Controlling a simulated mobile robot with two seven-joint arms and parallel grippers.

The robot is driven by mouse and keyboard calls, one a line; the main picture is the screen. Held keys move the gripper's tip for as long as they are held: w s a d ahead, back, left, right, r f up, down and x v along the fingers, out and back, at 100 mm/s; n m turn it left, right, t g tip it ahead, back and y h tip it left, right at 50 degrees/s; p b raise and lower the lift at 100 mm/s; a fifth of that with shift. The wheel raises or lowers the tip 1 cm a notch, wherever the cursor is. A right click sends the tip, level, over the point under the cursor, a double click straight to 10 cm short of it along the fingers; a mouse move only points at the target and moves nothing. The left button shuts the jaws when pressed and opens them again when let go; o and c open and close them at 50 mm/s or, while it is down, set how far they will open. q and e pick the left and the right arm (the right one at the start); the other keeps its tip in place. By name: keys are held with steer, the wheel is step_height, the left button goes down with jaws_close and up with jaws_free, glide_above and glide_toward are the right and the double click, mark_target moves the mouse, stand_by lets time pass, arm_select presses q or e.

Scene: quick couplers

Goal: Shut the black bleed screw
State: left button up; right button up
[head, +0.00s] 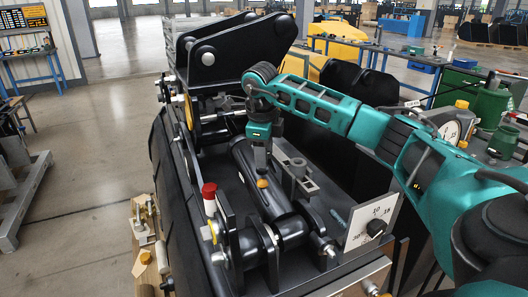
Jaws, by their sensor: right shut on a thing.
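My right gripper (261,165) hangs fingers-down over the black machine frame, on the teal arm coming in from the right. It is shut, with a small orange piece (262,183) showing at the fingertips; the rest of what it holds is hidden. The gripper is above a thick black cylinder (259,172). I cannot make out the black bleed screw for certain. My left gripper is not in view.
A red-capped fitting (209,191) stands at the frame's left side. A grey upright block (298,170) is close right of the gripper. A round gauge (450,131) and green containers (490,105) are at the right. Open floor (95,150) lies to the left.

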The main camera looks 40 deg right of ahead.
steer(key=shift+m, duration=0.6)
steer(key=o, duration=1)
steer(key=shift+o, duration=0.2)
step_height(320, 180, up, 13)
steer(key=s+a, duration=0.1)
steer(key=shift+s+a+f, duration=0.15)
steer(key=shift+s+a, duration=0.05)
steer(key=shift+a, duration=0.2)
